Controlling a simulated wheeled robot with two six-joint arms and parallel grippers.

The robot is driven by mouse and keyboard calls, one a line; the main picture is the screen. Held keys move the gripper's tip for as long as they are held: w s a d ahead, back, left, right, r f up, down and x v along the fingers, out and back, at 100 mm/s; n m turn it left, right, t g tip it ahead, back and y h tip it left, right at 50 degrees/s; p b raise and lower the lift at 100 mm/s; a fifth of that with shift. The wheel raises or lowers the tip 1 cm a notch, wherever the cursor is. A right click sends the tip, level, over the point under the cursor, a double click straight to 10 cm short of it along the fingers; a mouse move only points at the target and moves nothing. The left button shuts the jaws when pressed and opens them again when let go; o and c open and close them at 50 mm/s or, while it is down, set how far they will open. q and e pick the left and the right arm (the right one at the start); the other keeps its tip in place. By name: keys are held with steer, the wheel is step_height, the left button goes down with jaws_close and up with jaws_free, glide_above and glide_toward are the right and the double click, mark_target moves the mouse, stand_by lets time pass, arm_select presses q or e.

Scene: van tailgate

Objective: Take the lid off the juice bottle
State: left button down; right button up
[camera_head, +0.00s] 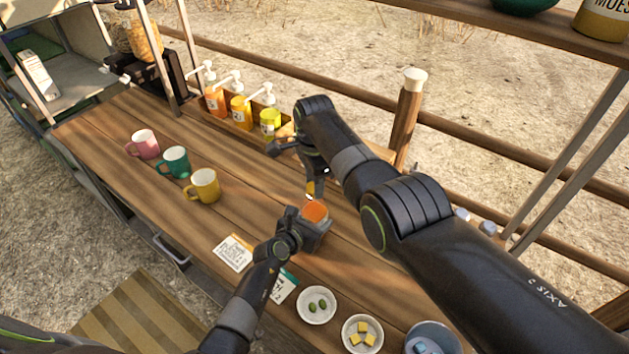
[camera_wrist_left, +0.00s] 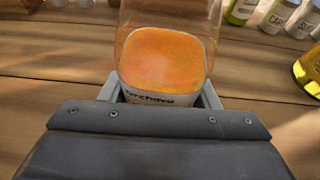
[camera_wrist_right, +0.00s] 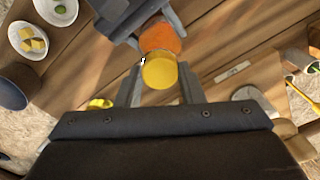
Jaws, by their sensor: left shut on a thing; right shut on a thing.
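The juice bottle (camera_head: 315,211) is clear, with orange juice inside, and stands at the middle of the wooden counter. My left gripper (camera_head: 312,230) is shut around its lower part. In the left wrist view the bottle (camera_wrist_left: 165,60) shows its orange juice and a white label with dark lettering; its top is out of frame. My right gripper (camera_head: 314,190) comes from above and is shut on the yellow lid (camera_wrist_right: 160,73). In the right wrist view the lid overlaps the bottle's orange part (camera_wrist_right: 160,38). I cannot tell whether lid and bottle touch.
Pink (camera_head: 146,144), teal (camera_head: 174,163) and yellow (camera_head: 203,186) mugs stand to the left. Pump bottles (camera_head: 240,108) line the back edge. Cards (camera_head: 233,252), a plate of olives (camera_head: 316,306) and a plate of yellow cubes (camera_head: 362,335) lie near the front.

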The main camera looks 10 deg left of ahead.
steer(key=n, duration=0.4)
steer(key=shift+n, duration=0.4)
steer(key=n, duration=2.1)
steer(key=shift+r, duration=0.1)
steer(key=n, duration=0.3)
steer(key=shift+n, duration=0.3)
steer(key=n, duration=0.4)
steer(key=shift+n, duration=0.3)
steer(key=n, duration=0.4)
steer(key=shift+n, duration=0.3)
steer(key=n, duration=0.3)
steer(key=shift+n, duration=0.4)
steer(key=shift+r, duration=0.15)
steer(key=shift+r, duration=1)
